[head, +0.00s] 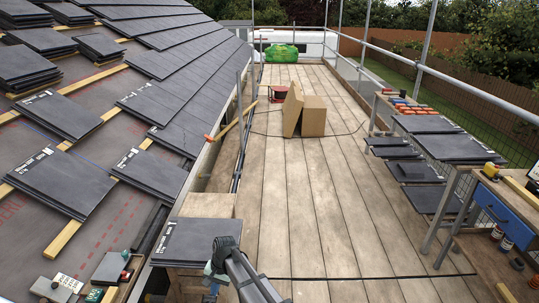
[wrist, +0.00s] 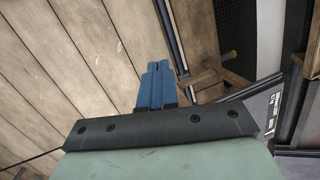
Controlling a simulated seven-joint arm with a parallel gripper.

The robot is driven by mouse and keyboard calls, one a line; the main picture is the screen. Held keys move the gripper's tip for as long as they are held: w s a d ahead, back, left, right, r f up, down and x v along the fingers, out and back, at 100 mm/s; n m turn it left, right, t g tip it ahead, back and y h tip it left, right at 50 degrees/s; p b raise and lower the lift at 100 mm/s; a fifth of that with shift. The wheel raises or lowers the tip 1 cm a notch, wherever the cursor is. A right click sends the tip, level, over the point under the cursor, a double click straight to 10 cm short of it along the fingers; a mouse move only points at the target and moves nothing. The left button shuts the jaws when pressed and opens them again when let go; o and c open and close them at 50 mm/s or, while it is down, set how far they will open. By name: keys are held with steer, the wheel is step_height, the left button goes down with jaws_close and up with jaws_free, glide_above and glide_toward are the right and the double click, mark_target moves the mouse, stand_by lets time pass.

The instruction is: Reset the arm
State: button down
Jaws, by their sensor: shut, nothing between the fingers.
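My gripper (wrist: 155,68) shows in the wrist view with its two blue fingers side by side and closed together, nothing between them. It points out over the wooden scaffold boards (wrist: 75,65), clear of any object. In the head view my arm reaches in from the bottom centre. The gripper end is low there, just right of a slate tile (head: 197,242) lying on a wooden stand, and is partly hidden by the arm. The dark tile corner also shows at the right of the wrist view (wrist: 262,112).
The tiled roof slope (head: 185,75) with stacks of loose slates (head: 65,185) is on the left. A cardboard box (head: 313,118) stands farther along the walkway. Shelves of slates (head: 455,146) and a workbench (head: 495,205) line the right. The middle boards (head: 310,200) are clear.

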steer(key=s+d+n+t+h, duration=0.1)
steer(key=s+d, duration=0.2)
steer(key=d, duration=1.6)
steer(key=s+d+n+t+h, duration=0.15)
steer(key=s+d, duration=0.25)
steer(key=d, duration=1.5)
steer(key=s+f+g, duration=0.4)
steer(key=s+f, duration=0.6)
steer(key=s, duration=0.4)
steer(key=s+f+g, duration=0.3)
steer(key=s+f, duration=0.7)
steer(key=s, duration=0.5)
steer(key=shift+s+m+g, duration=0.15)
steer(key=shift+m+g, duration=0.2)
steer(key=shift+m, duration=0.1)
